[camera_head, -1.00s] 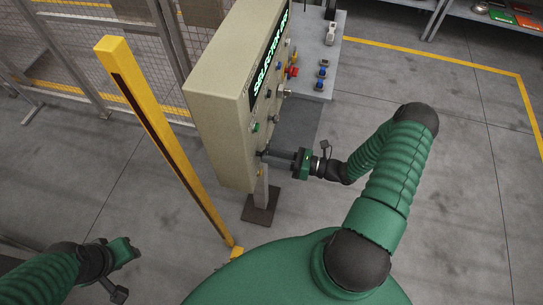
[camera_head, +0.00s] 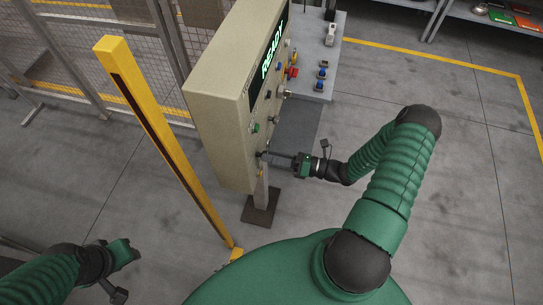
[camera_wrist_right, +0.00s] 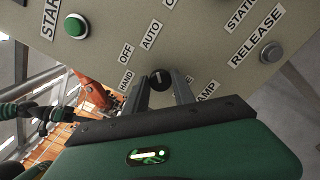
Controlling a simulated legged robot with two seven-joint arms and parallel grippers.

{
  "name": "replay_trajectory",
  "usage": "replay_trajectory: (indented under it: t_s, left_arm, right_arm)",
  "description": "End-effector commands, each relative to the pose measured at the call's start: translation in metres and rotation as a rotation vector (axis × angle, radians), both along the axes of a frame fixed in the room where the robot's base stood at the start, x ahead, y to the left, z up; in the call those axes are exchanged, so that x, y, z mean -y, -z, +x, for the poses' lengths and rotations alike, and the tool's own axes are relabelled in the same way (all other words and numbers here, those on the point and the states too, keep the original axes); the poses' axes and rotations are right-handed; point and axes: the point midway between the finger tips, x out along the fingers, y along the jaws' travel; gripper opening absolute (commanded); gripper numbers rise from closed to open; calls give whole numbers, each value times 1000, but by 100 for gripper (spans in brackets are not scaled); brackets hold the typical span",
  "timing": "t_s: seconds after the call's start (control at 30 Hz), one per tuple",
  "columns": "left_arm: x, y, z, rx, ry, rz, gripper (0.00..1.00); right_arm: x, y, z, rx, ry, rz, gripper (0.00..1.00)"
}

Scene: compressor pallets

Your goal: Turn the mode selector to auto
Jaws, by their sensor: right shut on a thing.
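The mode selector (camera_wrist_right: 160,77) is a small black knob on the beige control panel (camera_head: 217,100). In the right wrist view the labels HAND, OFF and AUTO fan around it. A small pale mark shows on the knob, but its exact pointing is hard to tell. My right gripper (camera_wrist_right: 163,80) is shut on the knob, one finger on each side. In the head view my right gripper (camera_head: 268,156) reaches the panel's lower front. The panel display (camera_head: 271,50) reads READY. My left gripper (camera_head: 128,250) hangs at lower left, away from the panel; its fingers are unclear.
A green START button (camera_wrist_right: 75,26) and a grey RELEASE button (camera_wrist_right: 271,51) are near the selector. A yellow post (camera_head: 165,140) stands left of the panel. A grey table (camera_head: 318,75) with small parts is behind it. Floor to the right is open.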

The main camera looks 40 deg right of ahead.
Motion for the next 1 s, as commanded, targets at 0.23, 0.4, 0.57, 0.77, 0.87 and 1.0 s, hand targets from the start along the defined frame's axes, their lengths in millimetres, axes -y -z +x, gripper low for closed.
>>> replay_trajectory:
  t_s: [0.23,0.4,0.57,0.77,0.87,1.0]
  left_arm:
    - [0,0,0,0,0,0,36]
    - [0,0,0,0,0,0,36]
    - [0,1,0,0,0,0,36]
    - [0,14,0,0,0,0,36]
    - [0,25,0,0,0,0,36]
    - [0,40,0,0,0,0,36]
  right_arm:
    - [2,0,1,0,4,-2,46]
    - [1,0,0,1,2,-2,52]
    - [1,0,-1,1,2,-2,52]
    - [19,5,-20,0,6,-4,52]
    - [38,7,-41,0,7,-5,52]
    - [67,8,-73,-1,7,-6,52]
